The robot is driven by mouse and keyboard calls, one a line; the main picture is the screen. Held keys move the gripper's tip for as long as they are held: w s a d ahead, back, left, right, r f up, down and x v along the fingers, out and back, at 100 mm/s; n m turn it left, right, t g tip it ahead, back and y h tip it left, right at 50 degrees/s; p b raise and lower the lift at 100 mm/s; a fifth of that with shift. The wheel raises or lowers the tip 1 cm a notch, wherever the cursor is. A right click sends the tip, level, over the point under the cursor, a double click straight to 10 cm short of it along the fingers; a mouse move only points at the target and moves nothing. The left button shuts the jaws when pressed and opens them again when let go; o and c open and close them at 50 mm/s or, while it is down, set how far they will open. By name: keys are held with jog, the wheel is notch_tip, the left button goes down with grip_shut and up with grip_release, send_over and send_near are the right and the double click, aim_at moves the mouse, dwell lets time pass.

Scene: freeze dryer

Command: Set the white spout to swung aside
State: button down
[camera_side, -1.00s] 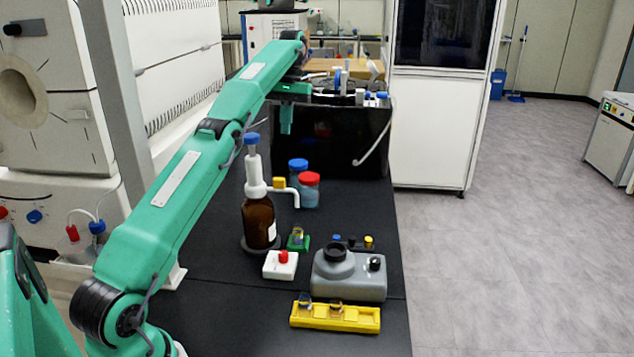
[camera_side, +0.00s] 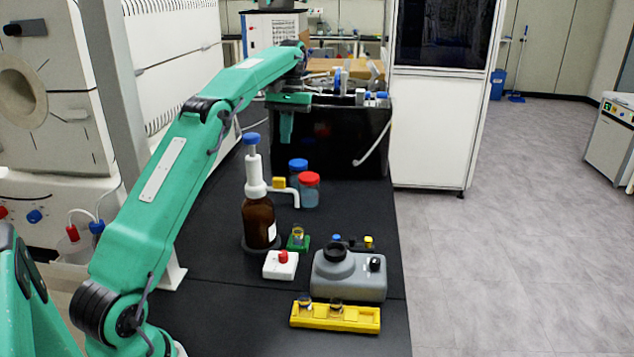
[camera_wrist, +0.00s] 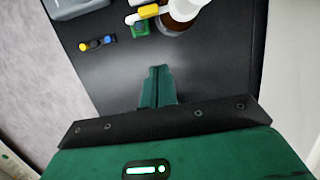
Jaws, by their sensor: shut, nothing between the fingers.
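The brown dispenser bottle (camera_side: 259,222) stands upright on the black bench, with a white pump body and a blue cap (camera_side: 251,139). Its white spout (camera_side: 287,191) reaches out to the right and bends down at the tip; a yellow block (camera_side: 279,183) sits at its root. In the wrist view the white spout (camera_wrist: 133,19) shows at the top beside the yellow block (camera_wrist: 148,11). My gripper (camera_side: 286,140) is shut and empty, pointing down behind the bottle and apart from it. In the wrist view my gripper (camera_wrist: 158,72) also shows closed fingertips.
A green holder with a small vial (camera_side: 298,240) stands below the spout's side. Blue- and red-capped jars (camera_side: 309,190) stand right of the spout. A grey container (camera_side: 348,275), a white box with a red knob (camera_side: 281,265) and a yellow rack (camera_side: 334,317) are nearer.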

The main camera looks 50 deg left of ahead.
aim_at(280, 178)
jog(key=s+d+f, duration=0.4)
jog(key=f, duration=0.3)
dwell(1.1)
jog(key=shift+s+d+f, duration=0.1)
jog(key=shift+s+d+m, duration=0.15)
jog(key=shift+d+m, duration=0.25)
jog(key=shift+m, duration=0.4)
dwell(0.4)
jog(key=shift+s+d+m, duration=0.55)
jog(key=shift+d+m, duration=0.15)
jog(key=shift+m, duration=0.6)
jog(key=shift+s+d+m, duration=0.2)
jog(key=shift+m, duration=0.55)
jog(key=shift+s+d+m, duration=0.15)
jog(key=shift+m, duration=0.6)
jog(key=shift+a, duration=0.1)
jog(key=shift+w+a, duration=0.3)
jog(key=shift+a, duration=0.35)
